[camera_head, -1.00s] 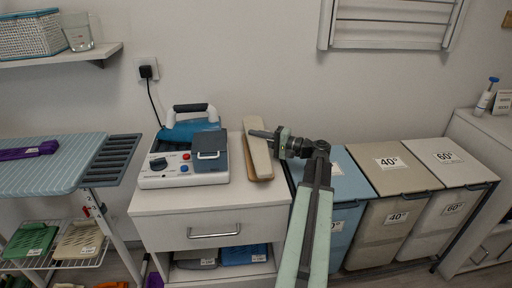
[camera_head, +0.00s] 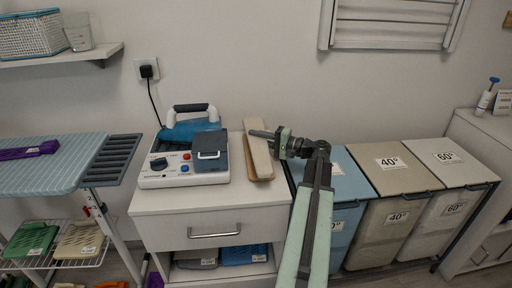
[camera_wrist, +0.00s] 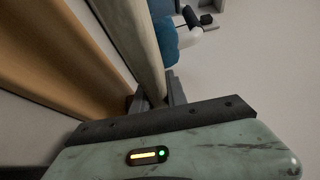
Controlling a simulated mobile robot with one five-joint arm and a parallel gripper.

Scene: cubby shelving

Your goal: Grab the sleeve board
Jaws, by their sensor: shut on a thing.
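The sleeve board (camera_head: 258,148) is a long, narrow beige padded board over a brown wooden base. It stands on the right part of the white drawer cabinet, next to the steam station. My gripper (camera_head: 268,136) reaches it from the right, near its upper part. In the wrist view, the fingers (camera_wrist: 158,98) are shut on the edge of the padded part of the sleeve board (camera_wrist: 133,38). The brown base (camera_wrist: 50,55) lies beside it, apart from the fingers. The fingertips are partly hidden by the board.
The steam station (camera_head: 185,160) with its blue iron stands just left of the board. An ironing board (camera_head: 45,175) is at the left. The wall is close behind the cabinet (camera_head: 210,198).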

